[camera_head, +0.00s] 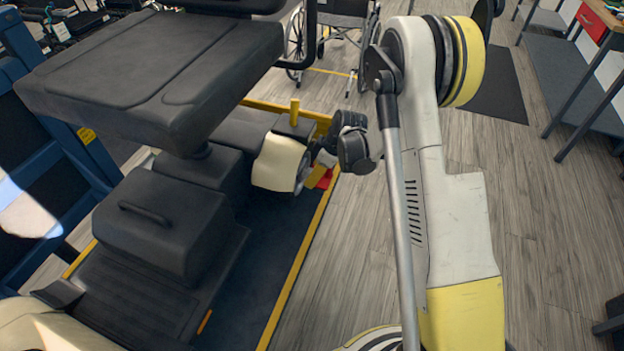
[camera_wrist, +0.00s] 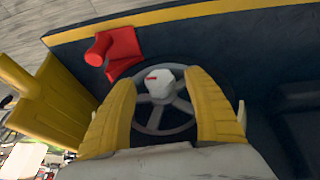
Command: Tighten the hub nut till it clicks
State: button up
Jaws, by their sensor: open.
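The hub nut (camera_wrist: 161,88) is pale, with a small red mark near its top left. It sits at the centre of a dark spoked wheel (camera_wrist: 178,104) in the wrist view. My gripper (camera_wrist: 158,76) is open, with one yellow finger on each side of the nut. I cannot tell whether either finger touches it. In the head view the scooter (camera_head: 160,225) stands at the left, and my gripper (camera_head: 318,173) is at its wheel (camera_head: 300,170). The nut is hidden there.
The scooter stands on a dark mat with a yellow border (camera_head: 291,285). A wheelchair (camera_head: 335,30) stands behind, and a workbench (camera_head: 585,60) is at the right. The wooden floor (camera_head: 550,220) at the right is mostly clear.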

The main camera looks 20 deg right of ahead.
jog(key=shift+x, duration=1.1)
jog(key=shift+c, duration=0.3)
jog(key=c, duration=1.1)
jog(key=shift+g, duration=0.3)
jog(key=shift+c, duration=0.2)
jog(key=g+y, duration=0.2)
jog(key=shift+w+d+m+g+b, duration=0.1)
jog(key=shift+m+g+b, duration=0.2)
jog(key=shift+m, duration=0.1)
jog(key=shift+m+g+y, duration=0.4)
jog(key=shift+g+y, duration=0.8)
jog(key=shift+g, duration=0.1)
